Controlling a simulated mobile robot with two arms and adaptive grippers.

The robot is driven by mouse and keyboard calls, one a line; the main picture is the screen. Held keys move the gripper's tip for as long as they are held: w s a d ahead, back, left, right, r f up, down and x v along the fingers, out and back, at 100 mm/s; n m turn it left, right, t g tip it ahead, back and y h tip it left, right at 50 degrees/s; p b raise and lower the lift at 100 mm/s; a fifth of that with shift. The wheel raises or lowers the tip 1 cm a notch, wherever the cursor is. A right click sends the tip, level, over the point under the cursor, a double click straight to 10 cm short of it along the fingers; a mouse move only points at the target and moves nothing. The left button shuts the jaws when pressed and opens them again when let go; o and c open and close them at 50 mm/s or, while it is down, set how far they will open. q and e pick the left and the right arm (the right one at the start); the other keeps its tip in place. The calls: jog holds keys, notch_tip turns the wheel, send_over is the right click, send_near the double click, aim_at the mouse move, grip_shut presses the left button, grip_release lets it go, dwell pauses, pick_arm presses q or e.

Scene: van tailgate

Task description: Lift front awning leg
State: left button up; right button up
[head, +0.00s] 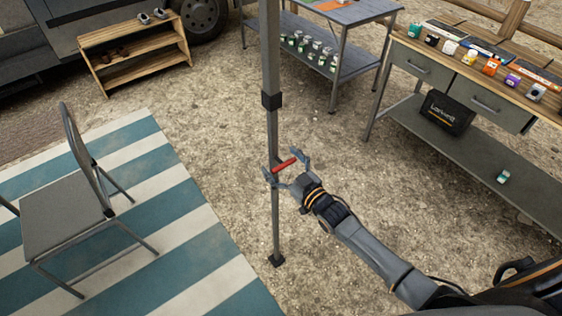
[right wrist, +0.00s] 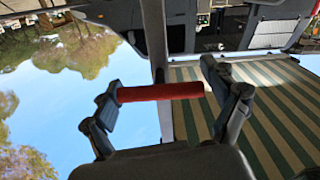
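The front awning leg (head: 270,60) is an upright grey metal pole with a dark collar, its foot on the gravel. A red handle (head: 285,164) sticks out from its lower part. My right gripper (head: 287,167) is at the handle, its fingers spread wide, one near each end of the red bar. In the right wrist view, the red handle (right wrist: 160,92) spans most of the gap between the fingers; I cannot tell whether they touch it. The pole (right wrist: 155,40) passes behind it. My left gripper is not in view.
A folding chair (head: 65,210) stands on a blue-and-white striped mat (head: 190,240) at left. A wooden shoe rack (head: 135,50) is by the van. A metal table (head: 345,15) and a workbench (head: 410,70) with small goods stand at right. Gravel around the leg is clear.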

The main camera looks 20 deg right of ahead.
jog(key=shift+c, duration=1.4)
notch_tip(320, 180, up, 13)
jog(key=p, duration=1)
jog(key=shift+w, duration=0.15)
jog(key=o, duration=1.5)
jog(key=shift+f, duration=0.1)
jog(key=shift+s+f, duration=0.1)
jog(key=shift+s, duration=0.1)
jog(key=v, duration=1.2)
jog(key=shift+w, duration=0.1)
